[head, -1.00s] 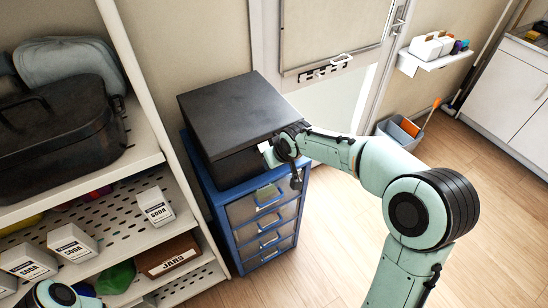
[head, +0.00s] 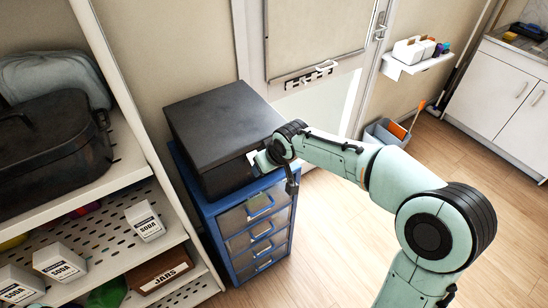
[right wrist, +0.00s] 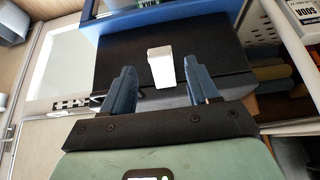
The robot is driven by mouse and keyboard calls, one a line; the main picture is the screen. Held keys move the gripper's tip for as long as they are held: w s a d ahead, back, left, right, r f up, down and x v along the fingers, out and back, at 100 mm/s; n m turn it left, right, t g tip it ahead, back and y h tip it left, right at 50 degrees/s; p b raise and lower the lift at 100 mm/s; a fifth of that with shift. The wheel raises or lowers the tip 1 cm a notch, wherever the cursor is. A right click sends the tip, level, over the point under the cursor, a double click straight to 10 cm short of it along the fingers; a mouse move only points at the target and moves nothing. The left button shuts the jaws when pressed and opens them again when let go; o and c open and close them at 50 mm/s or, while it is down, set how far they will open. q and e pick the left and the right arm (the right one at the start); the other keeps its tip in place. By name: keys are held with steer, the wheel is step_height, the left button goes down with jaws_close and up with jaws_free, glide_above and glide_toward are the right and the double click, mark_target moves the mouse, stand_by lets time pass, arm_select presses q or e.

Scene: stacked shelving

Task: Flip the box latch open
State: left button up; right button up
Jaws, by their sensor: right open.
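The black box (head: 215,115) sits on top of the blue drawer cabinet (head: 222,215) in the head view. In the right wrist view its dark face (right wrist: 118,62) carries a white latch (right wrist: 161,68). My right gripper (right wrist: 158,64) is open, with one blue finger on each side of the latch and visible gaps between. Contact with the box cannot be told. In the head view the right gripper (head: 262,161) is at the box's front right side, partly hidden by its wrist. My left gripper is out of view.
A white shelving unit (head: 125,178) with soda boxes (head: 145,221) and a jars bin (head: 160,273) stands close left of the cabinet. A dark case (head: 50,145) lies on its upper shelf. A door (head: 320,40) is behind.

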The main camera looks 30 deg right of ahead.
steer(key=v, duration=0.9)
steer(key=shift+w+a+f, duration=0.1)
steer(key=shift+f, duration=0.05)
steer(key=s+a+f+g+y, duration=0.1)
steer(key=a+f+g, duration=0.15)
steer(key=f, duration=1.15)
steer(key=s+a+f+g+y, duration=0.1)
steer(key=a+f, duration=0.3)
steer(key=f, duration=1)
steer(key=s+a+f+m+g, duration=0.1)
steer(key=s+a+f+m, duration=0.1)
steer(key=s+f, duration=0.8)
steer(key=s+a+f+m+g+y, duration=0.1)
steer(key=s+a+f+m+g, duration=0.1)
steer(key=s+f, duration=0.8)
steer(key=s+a+m, duration=0.1)
steer(key=s, duration=0.1)
steer(key=shift+s+a, duration=0.3)
steer(key=shift+f, duration=0.15)
